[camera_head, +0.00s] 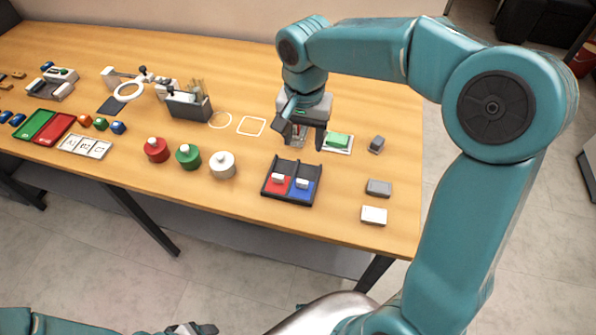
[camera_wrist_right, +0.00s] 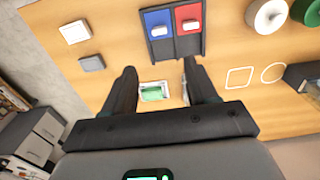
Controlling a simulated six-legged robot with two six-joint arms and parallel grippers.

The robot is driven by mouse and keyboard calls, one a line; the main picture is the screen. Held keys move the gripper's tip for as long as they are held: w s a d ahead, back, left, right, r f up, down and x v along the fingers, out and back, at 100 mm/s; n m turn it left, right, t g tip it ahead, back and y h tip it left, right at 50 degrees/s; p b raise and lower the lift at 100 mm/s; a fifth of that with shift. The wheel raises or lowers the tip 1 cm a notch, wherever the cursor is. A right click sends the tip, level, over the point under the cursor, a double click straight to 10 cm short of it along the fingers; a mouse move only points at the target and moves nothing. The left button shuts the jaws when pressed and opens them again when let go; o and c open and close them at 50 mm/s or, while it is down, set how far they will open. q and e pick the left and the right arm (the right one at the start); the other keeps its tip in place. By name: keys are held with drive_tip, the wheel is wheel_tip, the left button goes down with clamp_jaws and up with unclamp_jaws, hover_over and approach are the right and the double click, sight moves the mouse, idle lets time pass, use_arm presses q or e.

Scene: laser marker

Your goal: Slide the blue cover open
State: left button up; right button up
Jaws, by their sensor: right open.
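The blue cover (camera_head: 303,188) sits in the right half of a black two-lane tray (camera_head: 266,184) and has a white knob on top. A red cover (camera_head: 276,186) with a white knob lies beside it. In the right wrist view the blue cover (camera_wrist_right: 158,22) is at the top, left of the red cover (camera_wrist_right: 188,18). My right gripper (camera_head: 302,137) is open and empty, pointing down above the table behind the tray, apart from the blue cover. Its fingers (camera_wrist_right: 159,72) show spread in the wrist view. My left gripper (camera_head: 191,329) is partly cut off at the bottom edge.
A green block on a white plate (camera_head: 338,141) is just right of my right gripper. Two small flat boxes (camera_head: 378,187) (camera_head: 373,215) lie right of the tray. Red, green and white round knobs (camera_head: 222,164) stand to its left. A pen holder (camera_head: 189,105) stands farther back.

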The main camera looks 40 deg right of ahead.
sight(302, 187)
wheel_tip(302, 187, down, 14)
drive_tip(key=shift+d+f+p, duration=0.1)
drive_tip(key=shift+p, duration=0.25)
drive_tip(key=shift+w+f, duration=0.1)
drive_tip(key=shift+f, duration=0.15)
drive_tip(key=shift+f, duration=0.1)
